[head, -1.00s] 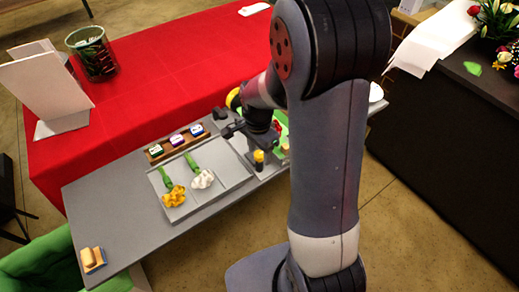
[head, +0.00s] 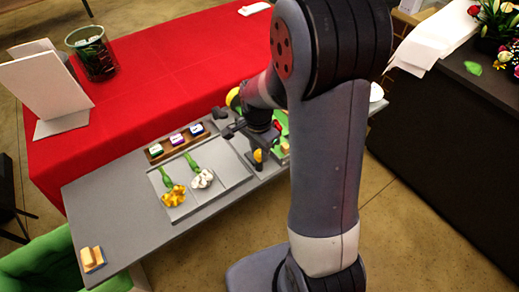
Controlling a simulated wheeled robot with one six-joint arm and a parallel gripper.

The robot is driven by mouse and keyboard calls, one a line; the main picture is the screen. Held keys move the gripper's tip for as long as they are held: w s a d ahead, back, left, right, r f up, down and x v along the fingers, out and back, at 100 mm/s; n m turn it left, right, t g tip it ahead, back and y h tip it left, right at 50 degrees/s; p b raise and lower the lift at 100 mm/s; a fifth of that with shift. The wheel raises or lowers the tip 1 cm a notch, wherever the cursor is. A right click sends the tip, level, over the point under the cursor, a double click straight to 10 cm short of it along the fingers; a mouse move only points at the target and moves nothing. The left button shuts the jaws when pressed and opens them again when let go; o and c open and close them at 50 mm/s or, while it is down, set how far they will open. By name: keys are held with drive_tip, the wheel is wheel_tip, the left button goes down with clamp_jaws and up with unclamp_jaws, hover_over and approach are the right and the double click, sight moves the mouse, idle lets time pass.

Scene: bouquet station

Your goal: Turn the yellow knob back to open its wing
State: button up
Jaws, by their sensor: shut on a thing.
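The yellow knob (head: 258,155) shows beside the grey tray, toward the right part of the grey bench, partly covered by my gripper. My gripper (head: 258,147) points down over it and is shut on it. The fingertips are small and dark here, and their exact contact is hard to see. The wing that belongs to the knob cannot be made out clearly; my arm hides much of the area to the right.
The grey tray (head: 233,170) holds a yellow flower (head: 174,196) and a white flower (head: 203,179). A wooden rack (head: 178,142) with several coloured blocks stands behind it. A sponge-like block (head: 92,257) lies at the front left.

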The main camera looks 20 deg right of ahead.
drive_tip(key=n+b, duration=0.1)
drive_tip(key=n, duration=0.3)
drive_tip(key=shift+n, duration=0.3)
drive_tip(key=n, duration=0.4)
drive_tip(key=shift+a+n+b, duration=0.1)
drive_tip(key=shift+n+b, duration=0.2)
drive_tip(key=shift+b, duration=0.05)
drive_tip(key=n, duration=0.8)
drive_tip(key=shift+t+b, duration=0.3)
drive_tip(key=shift+b, duration=0.1)
drive_tip(key=shift+n, duration=0.5)
drive_tip(key=o, duration=1)
drive_tip(key=shift+c, duration=0.2)
drive_tip(key=shift+r, duration=0.15)
